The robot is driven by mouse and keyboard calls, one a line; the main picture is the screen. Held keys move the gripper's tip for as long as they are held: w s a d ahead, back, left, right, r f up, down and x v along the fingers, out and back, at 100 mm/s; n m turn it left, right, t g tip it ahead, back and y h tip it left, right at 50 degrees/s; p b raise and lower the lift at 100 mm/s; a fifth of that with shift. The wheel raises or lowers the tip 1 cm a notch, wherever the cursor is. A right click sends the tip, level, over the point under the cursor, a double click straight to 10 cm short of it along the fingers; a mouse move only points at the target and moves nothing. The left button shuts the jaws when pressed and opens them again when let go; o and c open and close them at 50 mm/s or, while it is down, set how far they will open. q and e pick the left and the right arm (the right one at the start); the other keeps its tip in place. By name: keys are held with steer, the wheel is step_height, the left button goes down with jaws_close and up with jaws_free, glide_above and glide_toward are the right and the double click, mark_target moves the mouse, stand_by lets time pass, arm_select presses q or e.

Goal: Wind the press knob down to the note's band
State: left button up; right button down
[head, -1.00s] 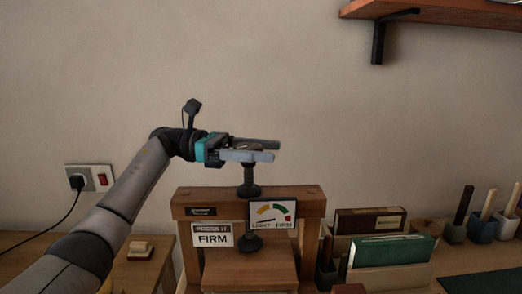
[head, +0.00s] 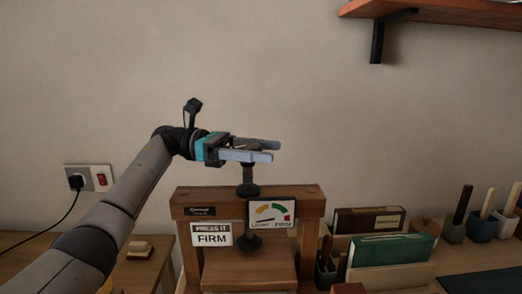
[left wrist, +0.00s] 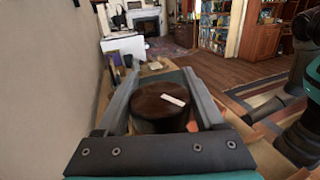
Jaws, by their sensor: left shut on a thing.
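My left gripper (head: 262,151) is above the wooden press (head: 300,190), shut on the dark round press knob (left wrist: 158,108). In the left wrist view the knob sits between both fingers, with a pale mark on its top. Below it the dark screw (head: 249,178) passes down through the top beam, and its foot (head: 249,243) hangs above the wooden block (head: 240,270). The note (head: 212,234) on the press front reads PRESS IT FIRM. The gauge (head: 271,214) has yellow, green and red bands, with LIGHT and FIRM lettered below. Its needle is too small to read surely.
Right of the press stand a brown book (head: 368,221), a green book (head: 392,249) and several pots with handles (head: 482,228). A small wooden block (head: 139,249) lies at left. A shelf (head: 440,12) hangs upper right.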

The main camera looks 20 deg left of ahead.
arm_select(q)
steer(key=shift+d+f, duration=0.2)
steer(key=shift+f, duration=0.15)
steer(key=o, duration=1.2)
steer(key=shift+d+r, duration=0.1)
steer(key=shift+c, duration=0.2)
steer(key=shift+o, duration=1)
steer(key=shift+r, duration=0.1)
steer(key=shift+a, duration=0.7)
steer(key=shift+s+a+p, duration=0.15)
steer(key=shift+a, duration=0.9)
steer(key=shift+s+a+p, duration=0.15)
steer(key=shift+s+a, duration=0.05)
steer(key=shift+a, duration=0.85)
steer(key=shift+s+a+p, duration=0.15)
steer(key=shift+a, duration=0.9)
